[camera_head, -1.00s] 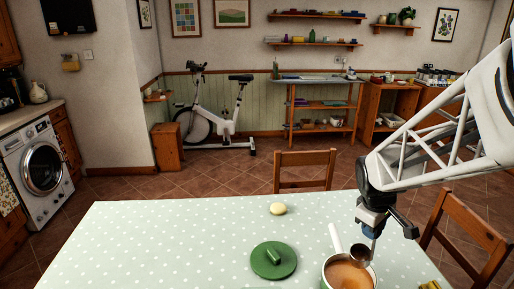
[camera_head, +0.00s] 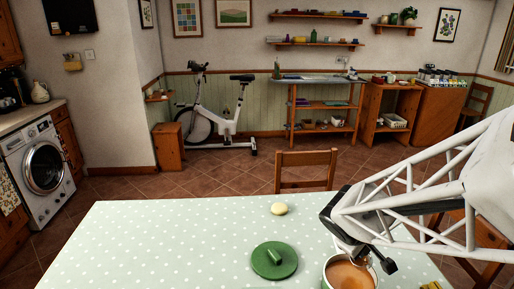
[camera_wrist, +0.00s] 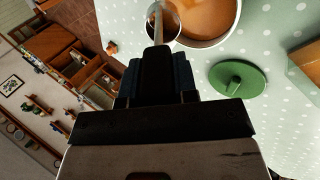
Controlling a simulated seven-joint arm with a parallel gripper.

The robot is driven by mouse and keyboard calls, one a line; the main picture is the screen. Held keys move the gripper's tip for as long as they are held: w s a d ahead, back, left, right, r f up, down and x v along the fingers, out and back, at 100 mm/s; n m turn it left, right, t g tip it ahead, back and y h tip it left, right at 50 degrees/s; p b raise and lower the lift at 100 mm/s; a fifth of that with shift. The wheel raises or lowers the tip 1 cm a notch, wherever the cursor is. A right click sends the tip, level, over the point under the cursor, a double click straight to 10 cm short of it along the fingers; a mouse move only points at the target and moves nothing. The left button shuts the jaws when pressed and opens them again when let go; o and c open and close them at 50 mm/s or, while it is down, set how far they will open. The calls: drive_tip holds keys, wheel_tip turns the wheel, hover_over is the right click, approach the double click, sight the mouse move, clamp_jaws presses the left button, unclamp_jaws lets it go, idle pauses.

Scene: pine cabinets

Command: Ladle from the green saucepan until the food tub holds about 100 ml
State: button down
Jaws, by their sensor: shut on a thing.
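The green saucepan (camera_head: 346,276) stands at the near edge of the table, cut off by the picture, with brown liquid inside. It also shows at the top of the wrist view (camera_wrist: 210,24). My gripper (camera_wrist: 157,62) is shut on the ladle, whose handle runs away from the jaws. The ladle's round bowl (camera_wrist: 164,22) overlaps the pan's rim in the wrist view; how much it holds I cannot tell. In the head view my arm covers the pan's handle and most of the ladle.
A green lid (camera_head: 274,260) with a knob lies left of the pan. A pale round item (camera_head: 278,209) sits farther back. A yellow thing (camera_head: 431,285) is cut off at the bottom edge. The left of the dotted tablecloth (camera_head: 160,250) is clear. A wooden chair (camera_head: 306,170) stands behind.

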drive_tip(key=s+a+f+t+h, duration=0.4)
drive_tip(key=a+f+t+h, duration=0.4)
drive_tip(key=h, duration=0.6)
drive_tip(key=shift+s+f, duration=0.25)
drive_tip(key=shift+f, duration=0.1)
idle(1.4)
idle(2.5)
